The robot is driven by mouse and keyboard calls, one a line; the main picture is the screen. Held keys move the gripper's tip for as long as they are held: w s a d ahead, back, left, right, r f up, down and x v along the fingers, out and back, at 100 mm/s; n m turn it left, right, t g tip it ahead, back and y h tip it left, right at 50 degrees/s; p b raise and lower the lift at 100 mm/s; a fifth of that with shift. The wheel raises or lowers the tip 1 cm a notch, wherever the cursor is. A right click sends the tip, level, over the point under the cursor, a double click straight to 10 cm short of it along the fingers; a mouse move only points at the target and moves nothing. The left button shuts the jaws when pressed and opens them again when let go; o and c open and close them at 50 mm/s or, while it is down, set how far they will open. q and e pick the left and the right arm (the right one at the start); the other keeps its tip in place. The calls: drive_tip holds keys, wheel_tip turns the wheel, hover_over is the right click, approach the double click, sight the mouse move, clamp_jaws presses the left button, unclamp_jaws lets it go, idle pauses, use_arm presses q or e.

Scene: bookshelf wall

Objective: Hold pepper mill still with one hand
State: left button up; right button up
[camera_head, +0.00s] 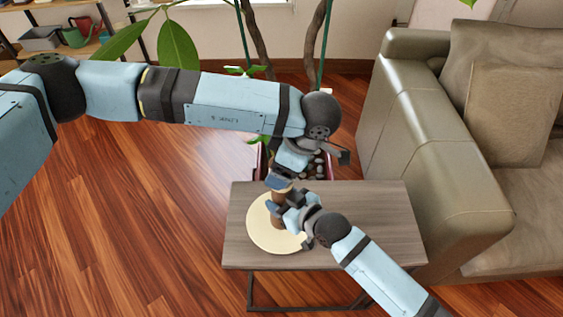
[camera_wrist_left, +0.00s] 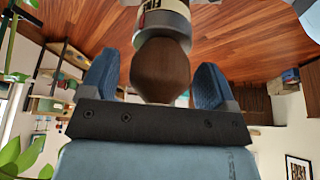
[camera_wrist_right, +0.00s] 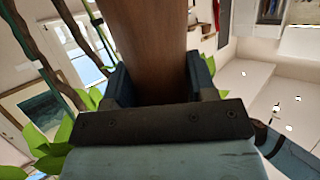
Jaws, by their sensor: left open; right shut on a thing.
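The pepper mill (camera_head: 276,218) stands on a round cream board on a small table and is mostly hidden behind my grippers in the head view. My right gripper (camera_head: 282,207) is shut on its brown wooden body, which also fills the space between the fingers in the right wrist view (camera_wrist_right: 152,45). My left gripper (camera_head: 280,181) is open above, at the mill's top. In the left wrist view the rounded wooden top (camera_wrist_left: 160,72) lies between the two blue fingers, with gaps on both sides. A lettered band shows beyond it.
The cream board (camera_head: 262,238) lies on the wooden side table (camera_head: 370,225). A grey-green sofa (camera_head: 440,165) stands close on the right. A potted plant (camera_head: 318,165) is behind the table. The wooden floor (camera_head: 130,220) at left is clear.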

use_arm(q)
drive_tip(key=c, duration=0.9)
drive_tip(key=shift+c, duration=0.2)
drive_tip(key=shift+m, duration=0.3)
drive_tip(key=m+t, duration=0.1)
drive_tip(key=m, duration=0.3)
drive_tip(key=shift+t+h, duration=0.3)
drive_tip(key=shift+t, duration=0.1)
drive_tip(key=m, duration=0.2)
drive_tip(key=m+t+h, duration=0.1)
drive_tip(key=m, duration=0.2)
drive_tip(key=shift+h, duration=0.3)
drive_tip(key=m+h, duration=0.1)
drive_tip(key=m, duration=0.2)
drive_tip(key=m+h, duration=0.1)
drive_tip(key=m, duration=0.3)
drive_tip(key=shift+h, duration=0.3)
drive_tip(key=m+h, duration=0.1)
drive_tip(key=m, duration=0.2)
drive_tip(key=shift+m, duration=0.4)
drive_tip(key=shift+s+m+g+h, duration=0.1)
drive_tip(key=shift+m+g+h, duration=0.45)
drive_tip(key=shift+m, duration=1.05)
drive_tip(key=shift+m+h, duration=0.25)
drive_tip(key=shift+m, duration=0.05)
